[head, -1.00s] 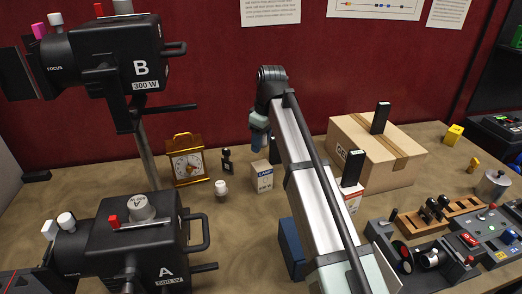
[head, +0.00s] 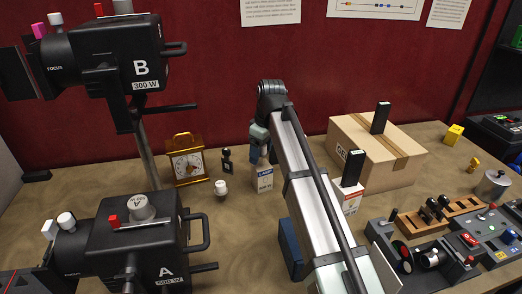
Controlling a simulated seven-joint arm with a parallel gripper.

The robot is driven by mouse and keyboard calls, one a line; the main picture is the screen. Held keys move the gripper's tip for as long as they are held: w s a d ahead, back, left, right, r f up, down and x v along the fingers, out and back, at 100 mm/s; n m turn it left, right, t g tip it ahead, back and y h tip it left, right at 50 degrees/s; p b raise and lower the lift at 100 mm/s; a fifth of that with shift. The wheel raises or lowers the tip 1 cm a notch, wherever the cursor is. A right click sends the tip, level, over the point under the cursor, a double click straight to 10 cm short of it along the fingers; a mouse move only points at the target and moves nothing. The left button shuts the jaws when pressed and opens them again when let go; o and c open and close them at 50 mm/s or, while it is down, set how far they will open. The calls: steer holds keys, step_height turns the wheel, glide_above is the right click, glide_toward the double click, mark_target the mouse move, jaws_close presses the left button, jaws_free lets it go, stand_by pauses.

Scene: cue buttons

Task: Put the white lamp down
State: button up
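A small white rounded piece (head: 221,188), possibly the white lamp, stands on the table in front of the clock; I cannot tell for sure what it is. A small white and blue carton marked "LAMP" (head: 264,183) stands to its right. My gripper (head: 257,158) points down at the carton's upper left and partly covers it in the picture. Whether they touch is unclear. The fingers are small and dark, so I cannot tell whether they are open or hold anything.
A gold clock (head: 188,162) and a small black figure-like piece (head: 227,160) stand to the left. Two black spotlights, B (head: 112,62) and A (head: 125,250), fill the left. A cardboard box (head: 400,165) and a control panel (head: 440,255) are right. Bare table lies in front.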

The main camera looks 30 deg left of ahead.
step_height(320, 180, up, 12)
steer(key=d, duration=0.1)
steer(key=shift+d, duration=0.4)
stand_by(0.3)
steer(key=shift+r, duration=0.1)
stand_by(0.3)
